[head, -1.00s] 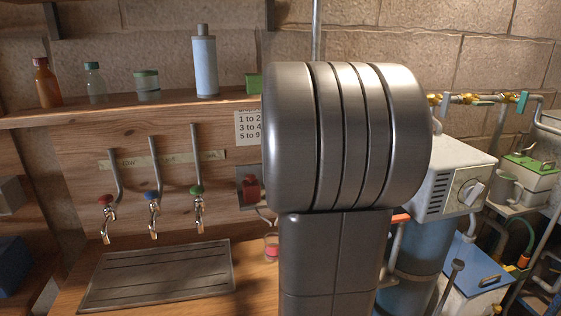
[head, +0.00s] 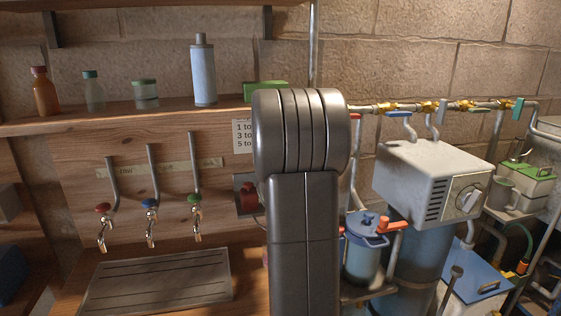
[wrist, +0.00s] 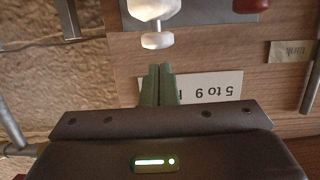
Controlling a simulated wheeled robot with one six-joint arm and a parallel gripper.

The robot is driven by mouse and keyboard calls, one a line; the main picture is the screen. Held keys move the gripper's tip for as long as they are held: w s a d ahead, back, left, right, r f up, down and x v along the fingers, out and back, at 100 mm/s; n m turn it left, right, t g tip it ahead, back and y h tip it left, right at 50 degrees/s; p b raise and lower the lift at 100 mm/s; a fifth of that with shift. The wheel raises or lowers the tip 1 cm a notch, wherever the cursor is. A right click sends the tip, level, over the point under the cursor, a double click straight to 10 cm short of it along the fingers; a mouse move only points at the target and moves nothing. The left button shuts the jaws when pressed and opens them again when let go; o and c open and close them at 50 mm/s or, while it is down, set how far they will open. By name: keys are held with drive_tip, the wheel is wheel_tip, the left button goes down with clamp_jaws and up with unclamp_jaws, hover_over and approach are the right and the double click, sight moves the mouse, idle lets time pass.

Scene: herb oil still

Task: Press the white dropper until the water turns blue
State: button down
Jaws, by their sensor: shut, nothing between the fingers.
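The white dropper (wrist: 155,10) shows at the top of the wrist view, with a rounded white end (wrist: 157,40) pointing towards my fingers. My gripper (wrist: 160,67) is shut and empty, its greenish fingertips a short way from that end; I see no contact. In the head view my arm hides the gripper and the white dropper. A red part (head: 249,195), perhaps another dropper, sits on a dark plate left of my arm. The water is hidden, so its colour cannot be told.
A number card (wrist: 212,88) lies behind my fingers on the wooden panel. Three taps stand above a drain tray (head: 160,278). Bottles line the shelf (head: 130,118). A blue pot (head: 364,258) and a white box (head: 425,175) stand right of my arm.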

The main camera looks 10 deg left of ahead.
drive_tip(key=shift+f, duration=0.5)
wheel_tip(320, 180, down, 2)
drive_tip(key=shift+s+d+f+b, duration=0.1)
drive_tip(key=shift+f+b, duration=0.1)
drive_tip(key=shift+b, duration=0.95)
drive_tip(key=shift+f, duration=0.15)
drive_tip(key=shift+s, duration=0.15)
drive_tip(key=r+v, duration=0.1)
drive_tip(key=v, duration=1.2)
drive_tip(key=shift+s+r+b, duration=0.2)
drive_tip(key=shift+b, duration=0.25)
drive_tip(key=shift+w, duration=0.1)
idle(1.4)
